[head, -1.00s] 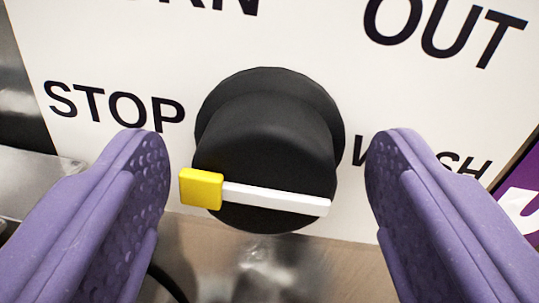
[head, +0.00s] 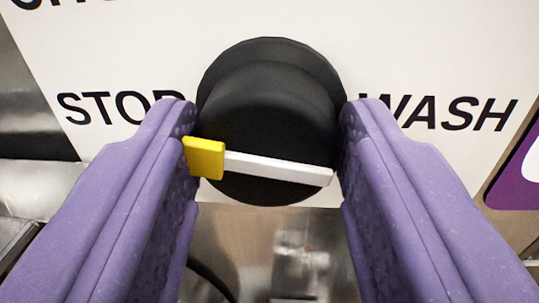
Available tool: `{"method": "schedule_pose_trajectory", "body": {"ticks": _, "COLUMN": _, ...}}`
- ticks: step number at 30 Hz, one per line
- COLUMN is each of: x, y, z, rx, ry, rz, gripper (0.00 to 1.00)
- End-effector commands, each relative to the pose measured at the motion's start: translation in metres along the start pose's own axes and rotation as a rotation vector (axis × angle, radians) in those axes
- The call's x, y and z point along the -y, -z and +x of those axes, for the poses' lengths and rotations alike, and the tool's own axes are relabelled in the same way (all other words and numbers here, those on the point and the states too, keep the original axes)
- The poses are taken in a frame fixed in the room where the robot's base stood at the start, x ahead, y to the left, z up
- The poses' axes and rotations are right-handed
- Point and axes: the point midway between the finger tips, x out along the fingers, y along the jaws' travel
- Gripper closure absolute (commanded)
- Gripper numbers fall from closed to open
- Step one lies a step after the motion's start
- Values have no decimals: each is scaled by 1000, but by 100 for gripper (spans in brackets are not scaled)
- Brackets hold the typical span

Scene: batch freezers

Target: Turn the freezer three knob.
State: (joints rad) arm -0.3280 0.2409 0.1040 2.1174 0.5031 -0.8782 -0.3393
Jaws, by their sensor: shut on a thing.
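The black round knob (head: 268,115) is in the middle of the head view on a white panel. A white pointer bar (head: 278,167) with a yellow tip (head: 204,157) crosses its front. The yellow tip points left, toward the side of the word STOP, and the bar slopes slightly down to the right. My gripper (head: 268,140) has purple fingers on both sides of the knob, shut on it. The left finger touches or nearly covers the yellow tip's edge; the right finger lies against the knob's right side. The freezer's number is not visible.
The white panel (head: 440,60) carries the label STOP (head: 115,107) at left and WASH (head: 450,112) at right. A purple patch (head: 515,180) shows at the right edge. Shiny metal (head: 285,255) lies below the panel.

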Motion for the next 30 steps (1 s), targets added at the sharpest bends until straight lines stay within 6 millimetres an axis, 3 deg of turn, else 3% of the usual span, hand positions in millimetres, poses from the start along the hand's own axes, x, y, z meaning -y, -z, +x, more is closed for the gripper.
{"method": "schedule_pose_trajectory", "body": {"ticks": 18, "x": 0, "y": -6, "z": 0, "rx": -49, "ry": -5, "rz": 560, "gripper": 82}}
{"method": "schedule_pose_trajectory", "body": {"ticks": 30, "x": -1, "y": -4, "z": 0, "rx": -68, "ry": -10, "rz": 796, "gripper": 82}}
